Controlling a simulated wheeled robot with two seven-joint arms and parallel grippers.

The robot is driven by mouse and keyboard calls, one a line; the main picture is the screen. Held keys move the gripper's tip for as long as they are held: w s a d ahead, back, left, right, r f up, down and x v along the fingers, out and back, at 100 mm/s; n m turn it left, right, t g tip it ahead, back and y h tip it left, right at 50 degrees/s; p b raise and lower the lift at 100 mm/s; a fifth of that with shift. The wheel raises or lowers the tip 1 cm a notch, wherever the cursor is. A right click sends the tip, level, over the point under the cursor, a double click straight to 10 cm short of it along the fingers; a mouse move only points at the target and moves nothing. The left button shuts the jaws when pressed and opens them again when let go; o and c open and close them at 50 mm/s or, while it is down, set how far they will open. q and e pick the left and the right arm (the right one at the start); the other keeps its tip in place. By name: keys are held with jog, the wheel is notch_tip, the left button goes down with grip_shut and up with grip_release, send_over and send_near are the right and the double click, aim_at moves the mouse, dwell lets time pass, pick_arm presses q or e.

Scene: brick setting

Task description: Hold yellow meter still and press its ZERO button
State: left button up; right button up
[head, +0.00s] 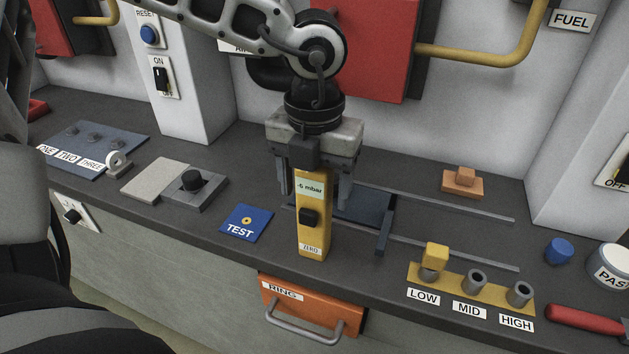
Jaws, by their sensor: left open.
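The yellow meter (314,240) stands upright near the front of the dark counter. Its screen (311,187) reads "-6 mbar". A black button (309,217) sits on its front face, and a ZERO label (311,249) is near its foot. My left gripper (315,195) comes down from above over the meter. Its jaws are apart, one finger on each side of the meter's upper part. Whether either finger touches it I cannot tell. The meter's top is hidden by the gripper. My right gripper is not in view.
A blue TEST plate (246,223) lies left of the meter. A dark sled on rails (440,240) is behind and right. A yellow block with LOW, MID and HIGH sockets (459,285) stands right. An orange RING drawer (305,318) is below the counter edge.

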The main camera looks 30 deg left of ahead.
pick_arm(q)
jog(key=c, duration=1.2)
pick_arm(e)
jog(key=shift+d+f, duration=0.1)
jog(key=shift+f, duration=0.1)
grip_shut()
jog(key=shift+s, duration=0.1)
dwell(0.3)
